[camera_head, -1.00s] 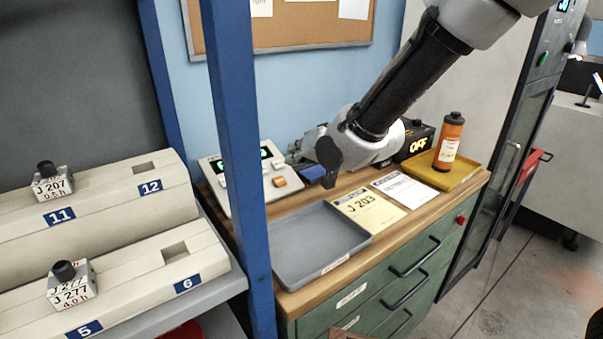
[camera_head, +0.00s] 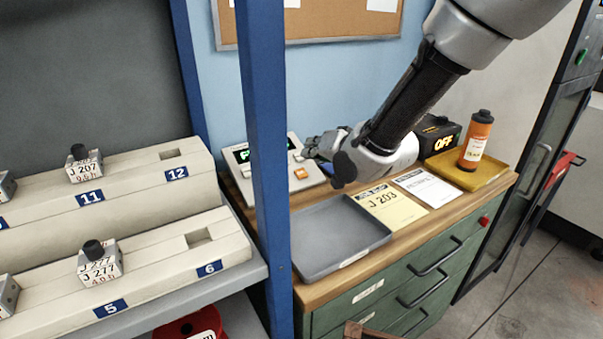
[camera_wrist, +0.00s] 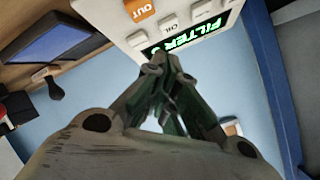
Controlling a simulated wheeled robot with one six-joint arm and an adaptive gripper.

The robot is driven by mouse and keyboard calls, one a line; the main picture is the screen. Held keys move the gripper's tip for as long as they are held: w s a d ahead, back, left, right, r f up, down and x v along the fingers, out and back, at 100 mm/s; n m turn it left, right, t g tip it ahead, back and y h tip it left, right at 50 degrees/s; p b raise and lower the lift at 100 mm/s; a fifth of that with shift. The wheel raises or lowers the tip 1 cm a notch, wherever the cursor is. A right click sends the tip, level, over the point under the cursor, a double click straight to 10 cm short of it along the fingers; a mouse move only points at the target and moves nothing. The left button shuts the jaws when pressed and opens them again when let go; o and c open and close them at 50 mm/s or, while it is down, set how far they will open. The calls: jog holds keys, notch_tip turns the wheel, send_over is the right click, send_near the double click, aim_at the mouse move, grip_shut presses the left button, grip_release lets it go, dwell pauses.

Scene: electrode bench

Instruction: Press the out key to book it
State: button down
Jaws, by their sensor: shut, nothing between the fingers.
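A white key console (camera_head: 311,176) stands on the wooden bench, partly hidden behind the blue post. Its orange key (camera_head: 301,173) shows on the near right side. In the wrist view the orange OUT key (camera_wrist: 140,10) is at the top, with white keys and a green-lit display (camera_wrist: 186,37) reading "FILTER" beside it. My gripper (camera_head: 308,150) is shut and empty, close to the console's right side. In the wrist view its fingertips (camera_wrist: 165,65) meet just below the display. Whether they touch the console cannot be told.
A blue post (camera_head: 264,150) stands left of the bench. A grey tray (camera_head: 345,240), a yellow J 203 slip (camera_head: 392,208), a white sheet (camera_head: 425,186) and an orange bottle (camera_head: 476,140) in a yellow tray (camera_head: 507,172) are on the bench. Cell racks (camera_head: 135,265) stand left.

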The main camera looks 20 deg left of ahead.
aim_at(307, 175)
jog(key=shift+w+a+f, duration=0.15)
jog(key=shift+a+f, duration=0.05)
jog(key=shift+f, duration=0.45)
jog(key=shift+w+a+f, duration=0.2)
jog(key=shift+f, duration=0.5)
jog(key=shift+w+a+f, duration=0.15)
jog(key=shift+a+f, duration=0.05)
jog(key=shift+f, duration=0.45)
jog(key=shift+w+a+f, duration=0.1)
jog(key=shift+a+f, duration=0.05)
jog(key=shift+f, duration=0.2)
jog(key=shift+w+a+f, duration=0.1)
jog(key=shift+f, duration=0.3)
dwell(0.5)
jog(key=shift+r, duration=0.15)
jog(key=shift+s+d+r, duration=0.2)
jog(key=shift+d+r, duration=0.05)
jog(key=shift+r, duration=0.4)
jog(key=shift+s+d+r, duration=0.2)
jog(key=shift+d+r, duration=0.05)
jog(key=shift+r, duration=0.5)
jog(key=shift+s+d+r, duration=0.2)
jog(key=shift+r, duration=0.6)
jog(key=shift+s+d+r, duration=0.2)
jog(key=shift+d+r, duration=0.05)
jog(key=shift+r, duration=0.5)
